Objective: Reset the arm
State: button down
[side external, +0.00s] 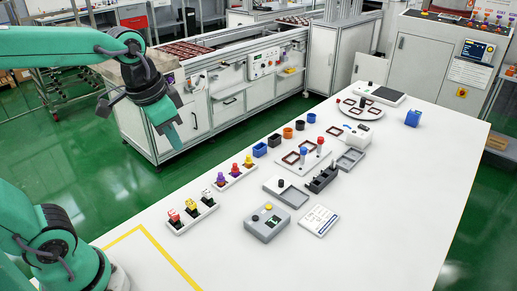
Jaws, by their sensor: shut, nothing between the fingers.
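My gripper (171,133) hangs at the upper left, pointing down. It is shut and holds nothing. It is raised well clear of the white table (390,215), and in the picture it lies over the green floor and the front of the conveyor machine. Its fingers are small and partly merged in view. No object touches it.
A rack with red, yellow and white-topped pieces (192,213) stands nearest on the table. The right side is mostly clear.

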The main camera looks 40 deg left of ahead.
jog(key=shift+s+a+f+n+t, duration=0.3)
jog(key=shift+s+n+t, duration=0.15)
jog(key=shift+s, duration=0.4)
jog(key=shift+s+a+f+n+t, duration=0.15)
jog(key=shift+s+f+n+t, duration=0.2)
jog(key=shift+s, duration=0.55)
jog(key=shift+s+a+f+n+t, duration=0.25)
jog(key=shift+s+n+t, duration=0.25)
jog(key=shift+s, duration=0.35)
